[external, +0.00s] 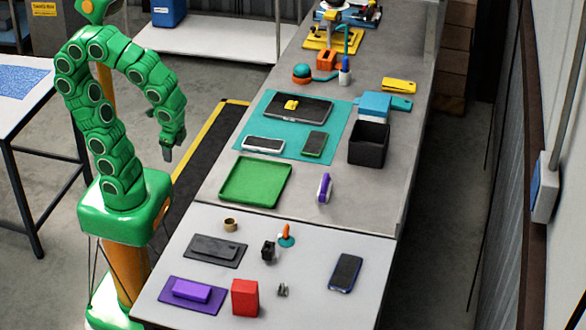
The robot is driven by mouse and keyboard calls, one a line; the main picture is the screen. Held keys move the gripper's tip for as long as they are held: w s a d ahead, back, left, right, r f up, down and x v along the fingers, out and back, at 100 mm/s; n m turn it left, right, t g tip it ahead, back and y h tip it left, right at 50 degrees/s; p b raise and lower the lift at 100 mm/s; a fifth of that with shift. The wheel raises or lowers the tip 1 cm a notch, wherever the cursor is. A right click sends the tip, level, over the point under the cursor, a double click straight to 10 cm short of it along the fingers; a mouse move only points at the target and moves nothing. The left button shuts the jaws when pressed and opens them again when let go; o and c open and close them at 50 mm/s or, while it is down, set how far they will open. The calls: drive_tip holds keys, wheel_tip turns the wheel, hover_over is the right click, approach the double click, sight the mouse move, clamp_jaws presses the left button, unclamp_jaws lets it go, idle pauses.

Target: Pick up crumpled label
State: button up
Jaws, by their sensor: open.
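I cannot pick out a crumpled label with certainty. A small grey, uneven item (283,290) lies on the near light-grey table, right of the red box (245,297); it is too small to tell what it is. My gripper (167,153) hangs at the end of my green arm, left of the long bench, pointing down. It is open and empty, apart from all the objects.
The near table (330,235) also holds a phone (345,272), a dark flat case (215,250), a purple box (191,290) and a tape roll (230,224). Behind are a green tray (255,181), a teal mat (284,115) and a black bin (368,145).

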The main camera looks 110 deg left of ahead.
sight(283, 287)
drive_tip(key=w+a+r+m+t+y, duration=0.25)
drive_tip(key=w+a+m+y, duration=0.4)
drive_tip(key=w, duration=0.75)
drive_tip(key=w+d+m+t+y, duration=0.1)
drive_tip(key=w+d+m+t, duration=0.25)
drive_tip(key=w, duration=0.45)
drive_tip(key=w+d+m+t+y, duration=0.2)
drive_tip(key=w+m+t, duration=0.15)
drive_tip(key=w, duration=0.55)
drive_tip(key=w+d+f+m+t+h, duration=0.25)
drive_tip(key=w+d+m, duration=0.2)
drive_tip(key=d, duration=0.35)
drive_tip(key=w+d+f+m+t+h, duration=0.2)
drive_tip(key=w+d+f+m+t, duration=0.15)
drive_tip(key=d+m, duration=0.35)
drive_tip(key=d+f+m+h, duration=0.2)
drive_tip(key=d+f+m, duration=0.1)
drive_tip(key=d, duration=0.3)
drive_tip(key=d+f+m+h, duration=0.1)
drive_tip(key=d+f+m, duration=0.1)
drive_tip(key=d+f, duration=0.2)
drive_tip(key=d+f+m+h, duration=0.2)
drive_tip(key=d+f+m, duration=0.1)
drive_tip(key=d, duration=0.5)
drive_tip(key=shift+s+d+f+m+h, duration=0.15)
drive_tip(key=shift+s+f+m+h, duration=0.15)
drive_tip(key=shift+f, duration=0.35)
drive_tip(key=shift+g, duration=0.25)
drive_tip(key=shift+x, duration=3.9)
drive_tip(key=shift+d, duration=0.25)
